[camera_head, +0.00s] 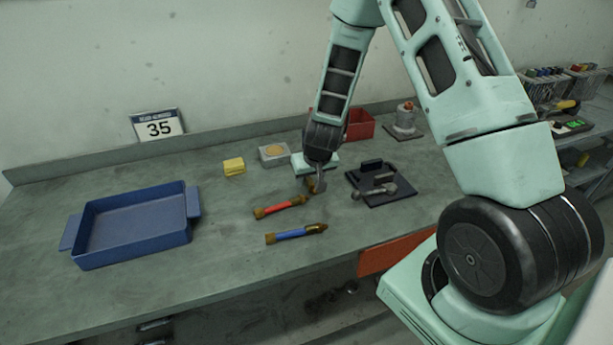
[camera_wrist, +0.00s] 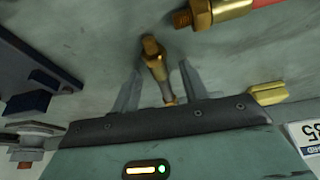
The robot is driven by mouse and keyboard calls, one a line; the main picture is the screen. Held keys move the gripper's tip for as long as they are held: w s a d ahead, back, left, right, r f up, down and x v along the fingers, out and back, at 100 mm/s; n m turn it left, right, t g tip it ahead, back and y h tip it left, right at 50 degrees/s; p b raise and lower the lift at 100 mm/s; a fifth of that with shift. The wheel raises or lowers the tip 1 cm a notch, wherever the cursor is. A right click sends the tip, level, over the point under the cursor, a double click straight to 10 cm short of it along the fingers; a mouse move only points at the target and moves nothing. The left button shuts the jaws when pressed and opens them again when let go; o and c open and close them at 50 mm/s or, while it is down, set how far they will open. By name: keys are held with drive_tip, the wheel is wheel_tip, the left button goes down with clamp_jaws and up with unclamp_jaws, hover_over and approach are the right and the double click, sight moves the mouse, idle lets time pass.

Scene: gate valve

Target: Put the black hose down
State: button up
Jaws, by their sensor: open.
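A brass fitting (camera_wrist: 155,62) shows between my finger shapes in the wrist view; I take it for the black hose's end. The hose body is hidden behind my gripper (camera_head: 315,186), and its black colour does not show. My gripper (camera_wrist: 158,88) is open, low over the bench, with one finger on each side of the fitting. Whether the fingers touch it or the hose rests fully on the bench is unclear. A red hose (camera_head: 280,207) and a blue hose (camera_head: 295,234) with brass ends lie in front; the red one's end (camera_wrist: 215,12) shows in the wrist view.
A blue tray (camera_head: 86,262) stands at the left of the bench (camera_head: 230,270). Behind are a yellow block (camera_head: 234,166), a grey box (camera_head: 274,154) and a red bin (camera_head: 358,125). A dark plate with metal parts (camera_head: 382,183) lies close at right. Bench between tray and hoses is clear.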

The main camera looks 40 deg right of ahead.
clamp_jaws()
